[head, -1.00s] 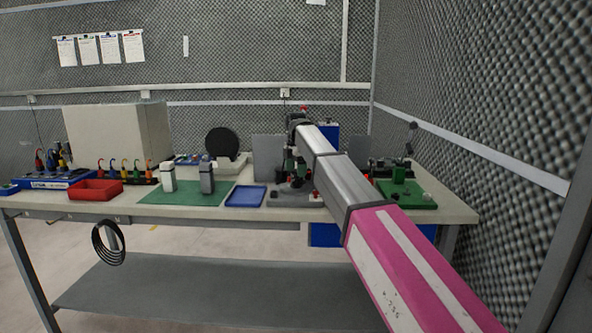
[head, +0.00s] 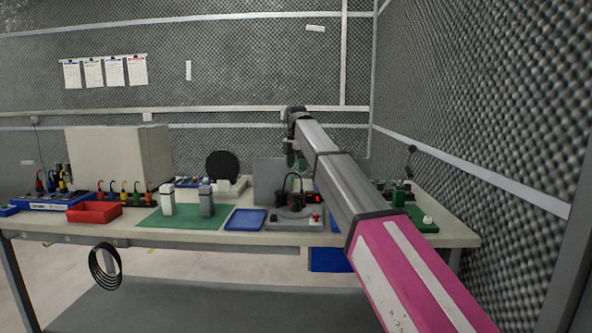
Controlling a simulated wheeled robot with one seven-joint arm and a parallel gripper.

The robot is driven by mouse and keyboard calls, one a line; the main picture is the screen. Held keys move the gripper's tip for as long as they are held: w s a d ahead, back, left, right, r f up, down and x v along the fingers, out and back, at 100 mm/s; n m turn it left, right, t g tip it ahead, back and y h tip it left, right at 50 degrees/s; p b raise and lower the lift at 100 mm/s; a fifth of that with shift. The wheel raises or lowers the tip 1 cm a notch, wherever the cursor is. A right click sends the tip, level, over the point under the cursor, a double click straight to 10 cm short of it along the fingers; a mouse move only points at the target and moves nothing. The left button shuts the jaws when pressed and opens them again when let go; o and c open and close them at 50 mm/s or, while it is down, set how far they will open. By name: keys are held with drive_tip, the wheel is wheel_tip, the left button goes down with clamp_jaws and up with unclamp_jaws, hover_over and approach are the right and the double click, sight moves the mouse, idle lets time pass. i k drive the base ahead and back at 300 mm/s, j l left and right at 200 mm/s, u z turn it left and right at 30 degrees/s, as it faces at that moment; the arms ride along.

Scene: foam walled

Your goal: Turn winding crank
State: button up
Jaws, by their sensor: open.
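My gripper (head: 296,159) hangs from the end of my arm, pointing down with green fingertips. It is open and empty, in the air above the back middle-right of the bench. A green-based device (head: 424,226) stands at the bench's right end, with a dark green upright part (head: 398,194) and a small white knob (head: 428,219). It may be the winder; I cannot make out a crank handle for sure. My arm covers the device's left side. My gripper is well left of it and apart from it. A grey unit with a red display (head: 296,219) stands below my gripper.
On the bench (head: 190,231) stand a blue tray (head: 245,219), a green mat (head: 182,221) with two small upright devices, a red bin (head: 94,212) and a large beige box (head: 117,155). A foam wall (head: 470,110) closes off the right side.

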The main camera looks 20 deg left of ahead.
sight(294, 210)
drive_tip(key=k, duration=1)
